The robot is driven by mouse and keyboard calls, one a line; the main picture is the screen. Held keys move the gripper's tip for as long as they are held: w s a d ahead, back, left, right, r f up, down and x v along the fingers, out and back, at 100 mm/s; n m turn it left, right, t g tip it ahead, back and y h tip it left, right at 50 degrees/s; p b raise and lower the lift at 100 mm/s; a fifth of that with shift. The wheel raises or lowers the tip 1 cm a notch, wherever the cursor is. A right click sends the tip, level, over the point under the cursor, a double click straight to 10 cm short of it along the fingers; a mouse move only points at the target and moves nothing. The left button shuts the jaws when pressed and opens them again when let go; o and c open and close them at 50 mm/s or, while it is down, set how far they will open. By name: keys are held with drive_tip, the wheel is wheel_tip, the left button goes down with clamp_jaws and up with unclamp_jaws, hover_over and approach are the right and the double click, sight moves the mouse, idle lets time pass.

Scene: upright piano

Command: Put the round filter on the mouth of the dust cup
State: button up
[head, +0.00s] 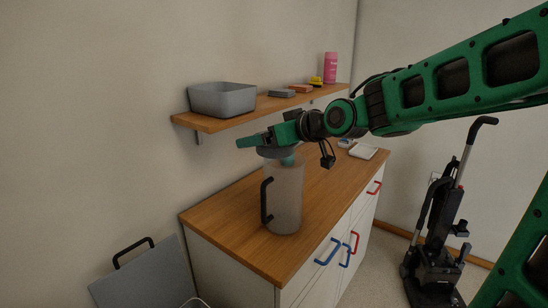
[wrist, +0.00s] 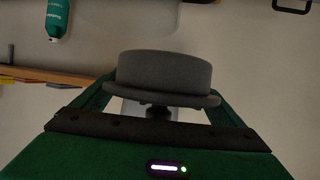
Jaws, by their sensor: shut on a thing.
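The dust cup (head: 287,195) is a tall, cloudy see-through jug with a black handle on its left. It stands upright on the wooden counter top in the head view. My gripper (head: 268,146) is shut on the round filter (head: 274,153), a grey disc, right above the cup's mouth. In the wrist view the filter (wrist: 163,72) is a thick grey drum with a wider rim, held between the green fingers. The gripper hides part of the cup's mouth, and I cannot tell whether the filter touches it.
A wooden shelf (head: 212,124) above the counter (head: 325,187) holds a grey bin (head: 222,99), small blocks and a pink bottle (head: 330,67). An upright vacuum (head: 437,240) stands on the floor at right. The counter right of the cup is mostly clear.

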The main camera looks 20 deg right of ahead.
drive_tip(key=w+d+f, duration=0.3)
drive_tip(key=d+f, duration=0.1)
drive_tip(key=f, duration=0.3)
drive_tip(key=shift+w, duration=0.25)
drive_tip(key=shift+a+f, duration=0.1)
drive_tip(key=o, duration=0.8)
drive_tip(key=shift+c, duration=0.2)
